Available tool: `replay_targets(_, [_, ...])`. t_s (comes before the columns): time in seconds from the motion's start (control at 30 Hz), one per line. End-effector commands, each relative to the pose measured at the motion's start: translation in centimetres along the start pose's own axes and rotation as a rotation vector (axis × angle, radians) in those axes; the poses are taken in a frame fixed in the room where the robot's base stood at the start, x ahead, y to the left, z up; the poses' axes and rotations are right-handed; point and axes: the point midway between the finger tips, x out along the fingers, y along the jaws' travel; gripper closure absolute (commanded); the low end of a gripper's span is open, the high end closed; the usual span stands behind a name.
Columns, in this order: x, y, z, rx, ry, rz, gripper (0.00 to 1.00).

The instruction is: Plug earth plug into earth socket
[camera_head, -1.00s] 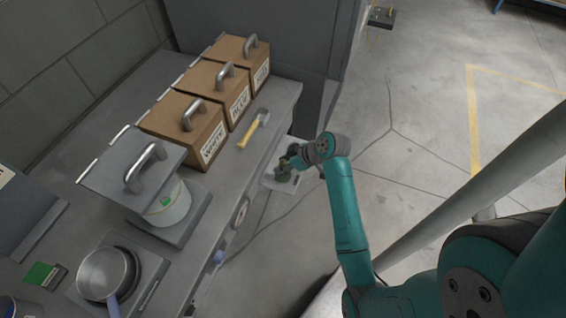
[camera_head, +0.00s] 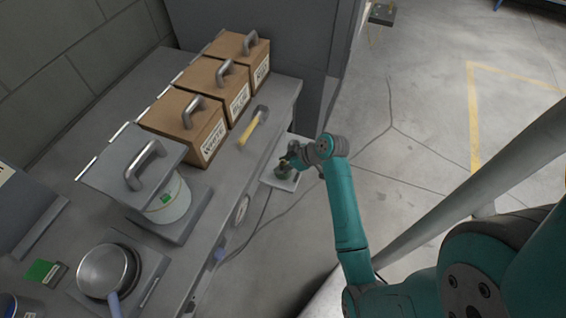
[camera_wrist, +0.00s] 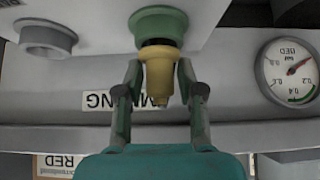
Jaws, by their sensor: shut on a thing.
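My gripper (camera_wrist: 158,98) is shut on a yellow plug (camera_wrist: 158,72), with one finger on each side. The plug has a dark collar at its top end, which lines up with a green round socket (camera_wrist: 160,22) on a pale panel. Plug and socket meet or nearly meet in the wrist view; how deep the plug sits cannot be told. In the head view my gripper (camera_head: 285,165) is beside the bench's right edge, over a pale plate (camera_head: 289,184), and the plug is too small to make out.
A grey round socket (camera_wrist: 45,36) is left of the green one, and a dial gauge (camera_wrist: 288,72) is at right. Floor at right is open.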

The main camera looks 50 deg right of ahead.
Motion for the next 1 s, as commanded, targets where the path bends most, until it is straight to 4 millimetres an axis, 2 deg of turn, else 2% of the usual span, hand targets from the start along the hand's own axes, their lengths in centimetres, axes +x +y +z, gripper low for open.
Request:
replay_targets(0.23, [0.3,0.0,0.3,0.0,0.0,-0.001,0.97])
replay_targets(0.27, [0.3,0.0,0.3,0.0,0.0,0.0,0.57])
replay_targets(0.37, [0.3,0.0,0.3,0.0,0.0,0.0,0.33])
replay_targets(0.77, [-0.2,0.0,0.2,0.0,0.0,0.001,0.33])
replay_targets(0.87, [-1.3,0.1,0.2,0.0,0.001,0.002,0.33])
replay_targets(1.0, [-3.9,0.1,0.2,0.001,0.002,0.003,0.33])
